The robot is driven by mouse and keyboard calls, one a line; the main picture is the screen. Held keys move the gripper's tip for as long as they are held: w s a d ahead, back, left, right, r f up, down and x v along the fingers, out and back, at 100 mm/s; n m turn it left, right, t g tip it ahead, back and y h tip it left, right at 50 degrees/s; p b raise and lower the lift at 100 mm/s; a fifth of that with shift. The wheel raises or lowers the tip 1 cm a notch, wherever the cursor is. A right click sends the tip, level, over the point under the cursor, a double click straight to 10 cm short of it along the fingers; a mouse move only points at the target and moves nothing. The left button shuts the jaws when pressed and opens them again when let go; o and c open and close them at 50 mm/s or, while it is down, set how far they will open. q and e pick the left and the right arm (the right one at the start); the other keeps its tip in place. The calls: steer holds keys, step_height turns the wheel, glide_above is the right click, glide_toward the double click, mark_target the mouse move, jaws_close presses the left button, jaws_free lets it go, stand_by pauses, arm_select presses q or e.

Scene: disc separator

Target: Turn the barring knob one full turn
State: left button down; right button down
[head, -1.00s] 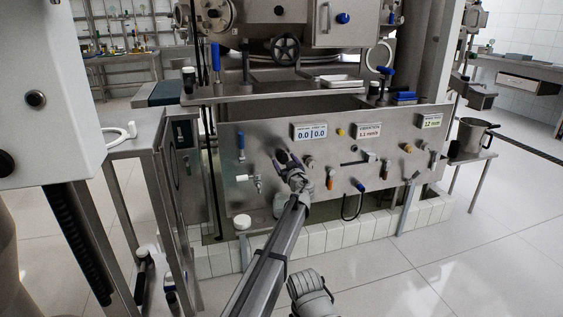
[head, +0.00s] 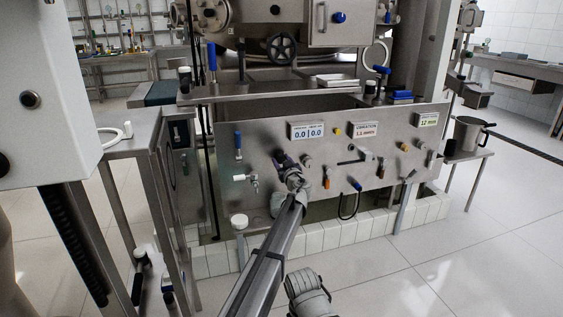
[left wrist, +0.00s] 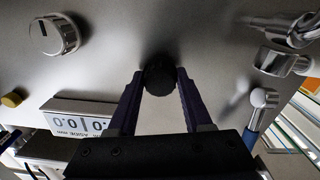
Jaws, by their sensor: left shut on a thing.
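A round black knob (left wrist: 160,76) with a ridged rim stands out from the steel panel (head: 400,145) in the left wrist view. My left gripper (left wrist: 161,82) is shut on it, one purple finger on each side. In the head view my left gripper (head: 281,158) reaches the panel below the 0.0 | 0.0 display (head: 307,131). The black knob is hidden behind the gripper there. I cannot tell from these frames how far the knob is turned. My right gripper is not in view.
A silver knob with a dark mark (left wrist: 54,35) sits close by on the panel. A blue-handled valve (left wrist: 257,118) and pipe fittings (left wrist: 285,60) are on the other side. A steel table (head: 120,140) stands at the left. The floor at the right is open.

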arm_select(q)
steer(key=shift+m, duration=3.4)
steer(key=shift+c, duration=1.7)
jaws_free()
